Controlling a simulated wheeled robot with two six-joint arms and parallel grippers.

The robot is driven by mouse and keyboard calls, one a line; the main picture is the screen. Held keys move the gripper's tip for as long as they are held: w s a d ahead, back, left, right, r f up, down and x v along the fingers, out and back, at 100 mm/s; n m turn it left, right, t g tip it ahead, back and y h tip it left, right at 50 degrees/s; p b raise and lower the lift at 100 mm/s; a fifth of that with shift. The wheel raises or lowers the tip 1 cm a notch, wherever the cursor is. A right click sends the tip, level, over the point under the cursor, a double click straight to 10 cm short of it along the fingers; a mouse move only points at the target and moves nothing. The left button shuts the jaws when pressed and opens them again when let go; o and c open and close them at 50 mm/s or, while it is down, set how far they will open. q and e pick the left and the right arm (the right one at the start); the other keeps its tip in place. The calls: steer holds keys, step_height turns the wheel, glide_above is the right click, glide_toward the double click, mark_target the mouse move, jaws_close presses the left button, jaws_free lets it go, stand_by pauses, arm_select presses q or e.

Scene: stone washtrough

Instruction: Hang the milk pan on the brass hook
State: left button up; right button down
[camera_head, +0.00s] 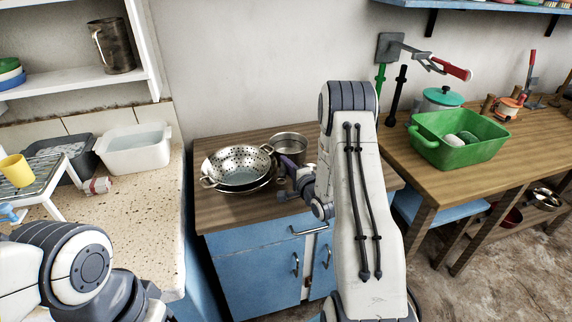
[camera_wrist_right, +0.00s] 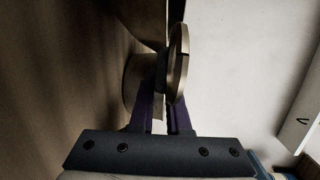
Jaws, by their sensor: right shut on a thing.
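A steel pan (camera_head: 289,141), which I take for the milk pan, stands at the back of the wooden-topped blue cabinet, beside a perforated colander. My right gripper (camera_head: 292,164) is at its near side, its purple fingers shut on a thin metal part, apparently the pan's handle. The right wrist view shows the fingers (camera_wrist_right: 161,115) closed around it, with a rounded metal edge (camera_wrist_right: 178,62) just beyond; the grip itself is partly hidden. My right forearm covers part of the cabinet top. I cannot make out the brass hook. My left arm shows at lower left, but its gripper does not.
The colander (camera_head: 238,163) sits in a wider pan close to my right gripper. A speckled stone counter (camera_head: 130,225) with a white basin (camera_head: 137,152) lies left. To the right, a wooden table (camera_head: 455,182) holds a green tub (camera_head: 462,150), below a wall-mounted red-handled fixture (camera_head: 437,65).

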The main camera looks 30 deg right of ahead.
steer(key=c, duration=0.9)
jaws_free()
steer(key=shift+r+p, duration=0.2)
steer(key=shift+p, duration=0.1)
steer(key=s, duration=0.3)
steer(key=s+b, duration=0.1)
steer(key=s, duration=0.6)
steer(key=shift+s+a+r, duration=0.2)
steer(key=shift+s+r, duration=0.05)
steer(key=shift+r, duration=0.15)
steer(key=shift+s+a+r, duration=0.1)
steer(key=shift+s+r, duration=0.05)
steer(key=shift+s, duration=0.6)
